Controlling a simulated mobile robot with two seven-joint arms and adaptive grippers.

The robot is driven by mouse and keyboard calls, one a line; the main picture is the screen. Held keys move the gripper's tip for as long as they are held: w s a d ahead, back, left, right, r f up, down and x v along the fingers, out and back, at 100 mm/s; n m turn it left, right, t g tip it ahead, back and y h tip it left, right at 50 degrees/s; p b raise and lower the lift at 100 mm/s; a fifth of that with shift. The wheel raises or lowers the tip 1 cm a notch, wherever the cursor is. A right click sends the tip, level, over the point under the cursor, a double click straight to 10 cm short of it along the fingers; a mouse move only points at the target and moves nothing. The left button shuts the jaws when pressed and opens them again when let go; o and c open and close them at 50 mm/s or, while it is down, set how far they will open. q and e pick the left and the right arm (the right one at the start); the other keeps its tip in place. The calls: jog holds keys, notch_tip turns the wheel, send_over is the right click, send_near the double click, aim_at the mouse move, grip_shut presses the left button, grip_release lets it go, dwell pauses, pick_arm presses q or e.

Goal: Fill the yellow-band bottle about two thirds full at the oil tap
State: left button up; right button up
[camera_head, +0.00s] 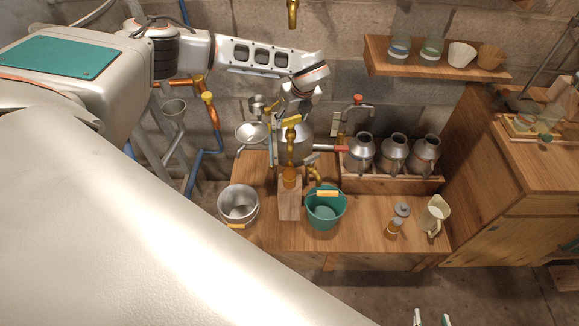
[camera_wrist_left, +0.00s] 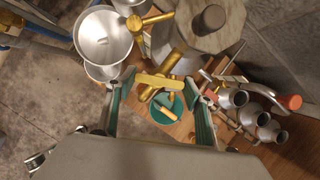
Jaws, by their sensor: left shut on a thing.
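The brass oil tap (camera_head: 291,150) stands at the middle of the bench. A small amber-looking bottle (camera_head: 289,178) is under it on a wooden block (camera_head: 290,208); it seems to be the yellow-band bottle, but its band and fill level are too small to make out. My left gripper (camera_head: 289,125) is over the tap, shut on its yellow lever. In the left wrist view the lever (camera_wrist_left: 158,82) lies between the teal-padded fingers, and the bottle cannot be made out. My right gripper's (camera_head: 431,319) tips show apart at the bottom edge, with nothing seen between them.
A metal pot (camera_head: 238,204) stands left of the block and a green bucket (camera_head: 326,207) right of it. Several metal cans (camera_head: 394,155) stand in a rack behind. A small amber jar (camera_head: 394,228) and a cream jug (camera_head: 435,215) are at the right. Banded bottles (camera_head: 432,47) stand on the shelf.

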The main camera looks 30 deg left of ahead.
pick_arm(q)
jog(key=shift+a, duration=0.1)
dwell(0.3)
jog(key=shift+s+m, duration=0.15)
jog(key=shift+m, duration=0.25)
jog(key=shift+m+t+h, duration=0.5)
jog(key=shift+m, duration=0.9)
jog(key=shift+a, duration=0.1)
jog(key=shift+f+m+h, duration=0.1)
jog(key=shift+m+h, duration=0.2)
jog(key=shift+m, duration=0.8)
jog(key=o, duration=1.2)
jog(key=shift+r+t, duration=0.2)
jog(key=shift+t, duration=0.1)
